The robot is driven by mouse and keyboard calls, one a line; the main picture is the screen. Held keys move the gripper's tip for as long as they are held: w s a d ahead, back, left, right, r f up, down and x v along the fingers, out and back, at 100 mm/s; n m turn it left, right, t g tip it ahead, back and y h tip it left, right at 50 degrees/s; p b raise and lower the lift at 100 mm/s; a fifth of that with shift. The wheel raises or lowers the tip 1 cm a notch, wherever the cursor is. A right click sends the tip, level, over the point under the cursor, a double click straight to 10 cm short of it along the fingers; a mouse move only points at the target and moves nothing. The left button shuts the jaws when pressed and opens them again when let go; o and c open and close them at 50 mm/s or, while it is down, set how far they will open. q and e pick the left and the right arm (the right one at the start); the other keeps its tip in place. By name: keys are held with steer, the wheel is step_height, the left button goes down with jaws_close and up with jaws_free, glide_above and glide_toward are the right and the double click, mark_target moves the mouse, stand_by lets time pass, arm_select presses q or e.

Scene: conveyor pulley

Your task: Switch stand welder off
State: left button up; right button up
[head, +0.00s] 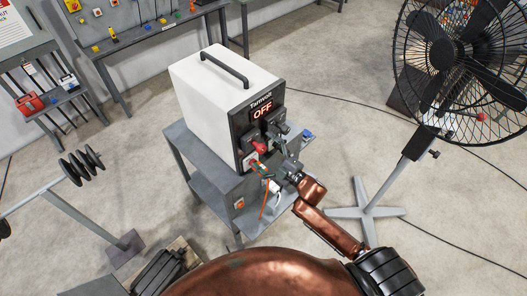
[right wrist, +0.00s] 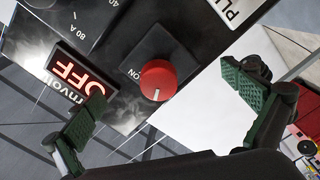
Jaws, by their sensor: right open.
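The stand welder (head: 225,95) is a white box with a black front panel and a top handle, standing on a grey cart. Its lit display (head: 262,109) reads OFF in red; it also shows in the right wrist view (right wrist: 77,76). A red round knob (right wrist: 158,80) with a white mark sits on a black square plate next to the word ON. My right gripper (right wrist: 163,110) is open and empty in front of the panel, its green pads apart on either side of the knob in that view. The gripper (head: 272,160) partly hides the lower panel. My left gripper is out of view.
The grey cart (head: 205,188) stands under the welder. A black fan (head: 445,60) on a pale cross-shaped base stands at right. Workbenches (head: 150,37) with tools line the back, and a grey stand (head: 45,200) is at left. Cables cross the otherwise open floor.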

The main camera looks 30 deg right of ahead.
steer(key=p+v, duration=0.2)
steer(key=v, duration=0.5)
steer(key=shift+w, duration=0.1)
stand_by(0.5)
